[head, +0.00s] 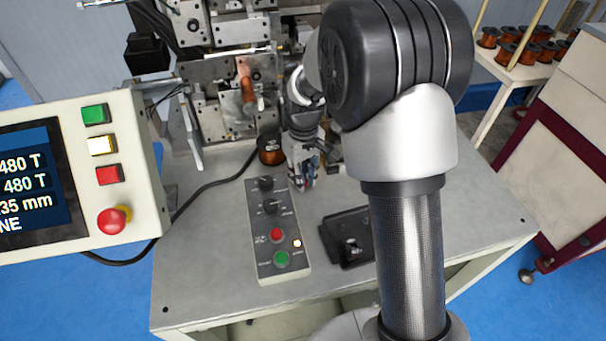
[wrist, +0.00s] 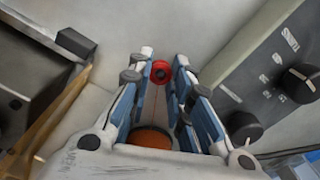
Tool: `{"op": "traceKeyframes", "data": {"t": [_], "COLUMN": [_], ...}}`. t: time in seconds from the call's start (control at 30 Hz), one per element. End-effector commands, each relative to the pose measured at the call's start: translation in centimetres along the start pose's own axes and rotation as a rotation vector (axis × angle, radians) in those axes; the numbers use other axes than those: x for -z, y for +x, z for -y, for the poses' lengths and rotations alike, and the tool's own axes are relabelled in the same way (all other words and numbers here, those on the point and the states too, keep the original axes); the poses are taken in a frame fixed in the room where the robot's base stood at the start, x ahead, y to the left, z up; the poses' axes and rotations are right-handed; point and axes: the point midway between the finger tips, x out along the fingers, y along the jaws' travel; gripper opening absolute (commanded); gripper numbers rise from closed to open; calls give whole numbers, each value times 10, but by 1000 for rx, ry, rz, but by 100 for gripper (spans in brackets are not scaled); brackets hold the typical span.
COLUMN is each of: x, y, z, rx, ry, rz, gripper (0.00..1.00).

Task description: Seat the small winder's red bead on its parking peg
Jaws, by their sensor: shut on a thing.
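The red bead (wrist: 160,71) shows as a small red ring with a dark centre between the fingertips in the wrist view. My gripper (wrist: 162,68) is shut on it, with blue-padded fingers on both sides. A thin line runs from the bead back towards a copper-orange round surface (wrist: 150,138) seen between the fingers. In the head view my gripper (head: 302,184) points down just above the table, right of a copper spool (head: 270,150) and behind the control box. I cannot make out the parking peg in either view.
A control box (head: 290,228) with knobs and buttons stands close to my gripper. A black tray (head: 348,240) lies to its right. The winder mechanism (head: 225,75) rises behind. A screen panel (head: 80,175) stands at left, and a black cable crosses the table.

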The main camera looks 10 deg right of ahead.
Motion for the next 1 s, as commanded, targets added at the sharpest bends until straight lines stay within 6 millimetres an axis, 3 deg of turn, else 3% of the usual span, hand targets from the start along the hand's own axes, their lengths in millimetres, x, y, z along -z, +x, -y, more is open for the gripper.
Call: {"op": "traceKeyframes", "data": {"t": [0.07,0.1,0.43,0.8,1.0], "x": [0,0,0,0,1], "y": [3,3,2,0,-28], "z": [0,0,0,1,0], "rx": [0,0,0,1,-1], "ry": [0,0,0,0,0], "rz": [1,0,0,-1,-5], "gripper": [12,20,42,42,42]}}
